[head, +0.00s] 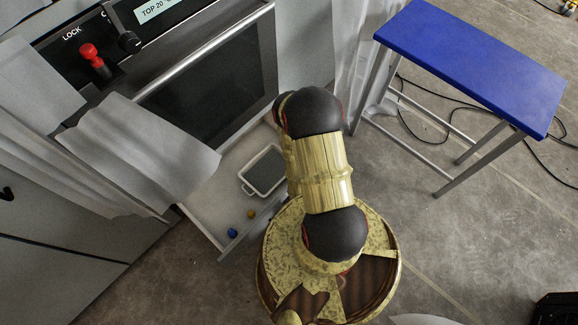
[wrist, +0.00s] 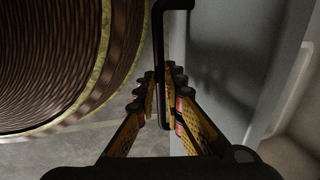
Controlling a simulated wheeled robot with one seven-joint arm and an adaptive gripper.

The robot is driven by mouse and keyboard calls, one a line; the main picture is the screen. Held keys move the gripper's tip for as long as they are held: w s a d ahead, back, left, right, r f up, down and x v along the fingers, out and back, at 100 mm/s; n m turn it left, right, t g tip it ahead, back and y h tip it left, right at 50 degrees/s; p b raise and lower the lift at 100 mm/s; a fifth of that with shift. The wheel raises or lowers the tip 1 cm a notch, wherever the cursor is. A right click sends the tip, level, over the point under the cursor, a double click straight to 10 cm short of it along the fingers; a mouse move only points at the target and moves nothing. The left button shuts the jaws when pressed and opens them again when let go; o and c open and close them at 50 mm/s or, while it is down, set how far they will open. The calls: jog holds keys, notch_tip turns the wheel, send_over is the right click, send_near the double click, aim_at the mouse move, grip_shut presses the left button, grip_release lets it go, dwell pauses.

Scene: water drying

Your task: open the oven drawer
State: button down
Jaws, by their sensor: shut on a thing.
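The oven drawer (head: 205,203) is pulled out below the oven (head: 215,85) in the head view. Its light interior shows, with a grey rectangular tray (head: 264,171), a blue ball (head: 232,233) and a yellow ball (head: 251,213) inside. In the wrist view, the pale drawer front (wrist: 225,60) stands on the right, with a black bar handle (wrist: 158,35) beside it. My gripper (wrist: 160,85) is shut on the drawer handle. My arm hides the gripper and part of the drawer in the head view.
A blue-topped table (head: 470,60) stands at the right, with black cables on the floor under it. Light cloths (head: 140,150) hang in front of the oven and cabinets at the left. The floor (head: 450,250) at the lower right is mostly clear.

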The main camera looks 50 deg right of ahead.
jog(key=c, duration=1.9)
grip_release()
jog(key=shift+s+r, duration=0.4)
jog(key=shift+r, duration=1.55)
jog(key=shift+s+r, duration=0.35)
jog(key=shift+r, duration=1.6)
jog(key=shift+s+r, duration=0.4)
jog(key=shift+r, duration=1.55)
